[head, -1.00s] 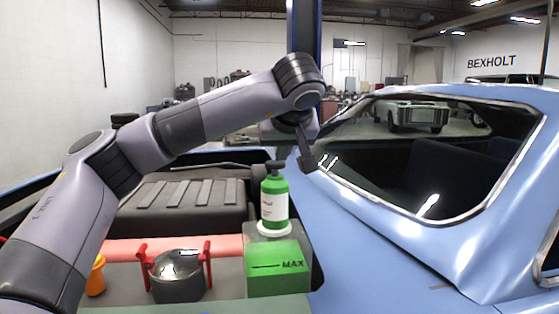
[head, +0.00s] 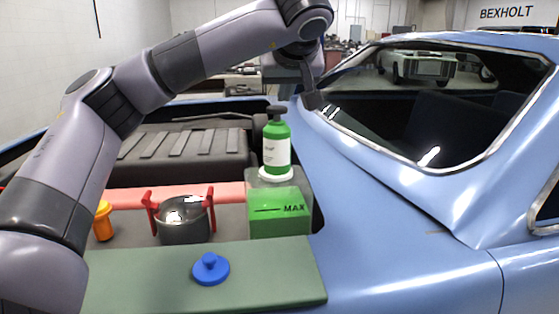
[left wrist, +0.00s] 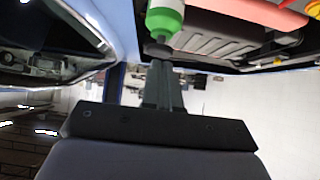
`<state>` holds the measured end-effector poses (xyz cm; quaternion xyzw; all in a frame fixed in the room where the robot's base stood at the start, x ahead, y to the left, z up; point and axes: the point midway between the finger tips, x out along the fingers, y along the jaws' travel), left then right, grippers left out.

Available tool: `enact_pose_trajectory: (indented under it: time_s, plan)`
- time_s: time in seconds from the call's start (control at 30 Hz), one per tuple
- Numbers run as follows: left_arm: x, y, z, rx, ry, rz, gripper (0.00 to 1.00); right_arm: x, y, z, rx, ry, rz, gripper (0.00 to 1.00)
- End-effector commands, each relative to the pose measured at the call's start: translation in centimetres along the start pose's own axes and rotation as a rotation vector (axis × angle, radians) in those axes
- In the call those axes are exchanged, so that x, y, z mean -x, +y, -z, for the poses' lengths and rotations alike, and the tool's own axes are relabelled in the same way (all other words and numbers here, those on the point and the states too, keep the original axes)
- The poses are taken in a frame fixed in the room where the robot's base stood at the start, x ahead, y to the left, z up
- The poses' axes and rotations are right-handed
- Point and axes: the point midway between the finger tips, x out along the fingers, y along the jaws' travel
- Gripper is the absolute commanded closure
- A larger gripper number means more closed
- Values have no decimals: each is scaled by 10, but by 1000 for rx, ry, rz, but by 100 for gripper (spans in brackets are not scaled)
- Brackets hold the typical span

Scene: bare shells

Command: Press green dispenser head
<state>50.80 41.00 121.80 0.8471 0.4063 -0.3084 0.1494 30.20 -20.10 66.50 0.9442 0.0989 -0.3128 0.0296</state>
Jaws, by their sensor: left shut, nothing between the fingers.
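The green dispenser bottle (head: 277,150) stands upright with a white label and a dark pump head (head: 277,110) on top. My left gripper (head: 312,100) is shut and empty, its fingers pointing down just right of the pump head in the head view, with a gap in the picture. In the left wrist view the shut fingers (left wrist: 164,80) point towards the dark pump head (left wrist: 157,49), and part of the green bottle (left wrist: 165,16) shows beyond it. Whether they touch is hard to tell there. My right gripper is not in view.
A grey pot with red clamps (head: 184,228), an orange object (head: 103,221) and a blue knobbed disc (head: 210,269) on a green board (head: 145,280) are nearby. Blue car bodywork (head: 380,230) lies right.

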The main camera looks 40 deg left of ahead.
Motion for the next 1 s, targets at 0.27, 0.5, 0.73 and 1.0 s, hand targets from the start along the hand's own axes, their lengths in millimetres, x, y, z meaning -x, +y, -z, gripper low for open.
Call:
enact_pose_trajectory:
  time_s: [0.27, 0.5, 0.73, 1.0]
  plan:
    - [0, 0, 0, 0, 0, 0, 100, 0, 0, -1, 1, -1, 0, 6]
    - [5, 1, 4, -1, 0, 0, 100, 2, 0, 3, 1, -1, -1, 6]
    - [42, 6, 31, -10, -2, 10, 100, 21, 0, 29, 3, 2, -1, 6]
    - [67, 10, 45, -20, -7, 20, 100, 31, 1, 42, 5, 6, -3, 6]
